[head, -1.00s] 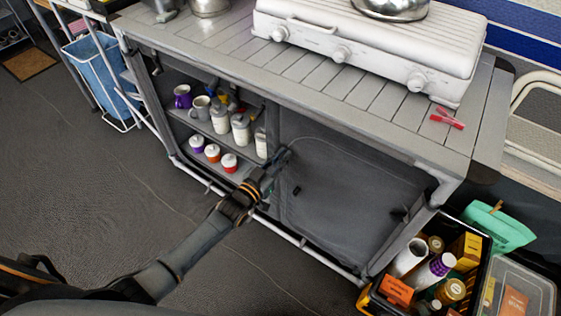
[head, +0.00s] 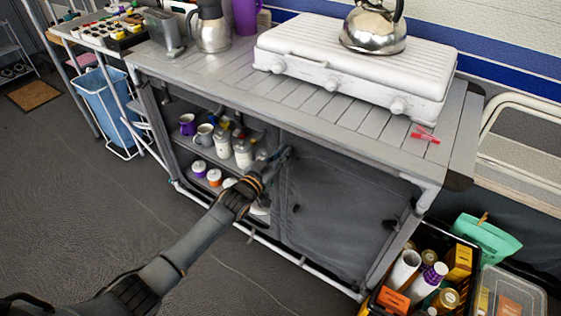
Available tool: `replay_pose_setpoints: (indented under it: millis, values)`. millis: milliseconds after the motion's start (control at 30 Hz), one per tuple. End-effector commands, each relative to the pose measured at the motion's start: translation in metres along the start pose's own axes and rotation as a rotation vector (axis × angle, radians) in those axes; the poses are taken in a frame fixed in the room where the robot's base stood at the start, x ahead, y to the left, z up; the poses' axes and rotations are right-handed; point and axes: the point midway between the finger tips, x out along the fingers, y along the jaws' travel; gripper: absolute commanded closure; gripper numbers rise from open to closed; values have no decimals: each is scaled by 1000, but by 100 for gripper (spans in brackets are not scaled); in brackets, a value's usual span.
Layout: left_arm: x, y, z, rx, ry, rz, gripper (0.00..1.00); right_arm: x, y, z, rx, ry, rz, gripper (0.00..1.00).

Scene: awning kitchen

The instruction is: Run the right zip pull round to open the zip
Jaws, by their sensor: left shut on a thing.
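The grey fabric door panel (head: 345,205) of the right compartment hangs closed under the counter. My left gripper (head: 284,156) is at the upper left edge of this panel, near its corner. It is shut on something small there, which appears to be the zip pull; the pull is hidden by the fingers. The zip line is too fine to make out. A small dark tab (head: 296,208) is on the panel below the gripper, and another dark tab (head: 390,224) is near its right side. My right gripper is not in view.
The open left compartment holds mugs (head: 205,136), white bottles (head: 243,153) and small jars (head: 214,177), close beside my arm. A white stove (head: 350,75) with a kettle (head: 373,28) stands on the counter (head: 210,75). A full crate (head: 455,240) stands at right.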

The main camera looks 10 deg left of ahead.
Motion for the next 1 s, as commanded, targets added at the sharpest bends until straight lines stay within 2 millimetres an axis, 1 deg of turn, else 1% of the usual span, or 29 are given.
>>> replay_pose_setpoints:
  millis: [67,433,467,500,533,567,867,1000]
  values:
    - [2,-1,-4,1,4,0,100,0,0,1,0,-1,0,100]
    - [3,-1,-7,1,8,1,100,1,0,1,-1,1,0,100]
    - [3,-1,-7,1,8,1,85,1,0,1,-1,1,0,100]
    - [3,-1,-7,1,8,0,77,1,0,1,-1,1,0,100]
    - [3,-1,-6,1,8,0,71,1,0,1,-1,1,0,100]
    - [3,-1,-6,1,7,0,67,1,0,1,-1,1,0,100]
    - [2,-1,-4,1,3,1,67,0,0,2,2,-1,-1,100]
    - [-8,-1,-3,0,2,1,67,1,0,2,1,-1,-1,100]
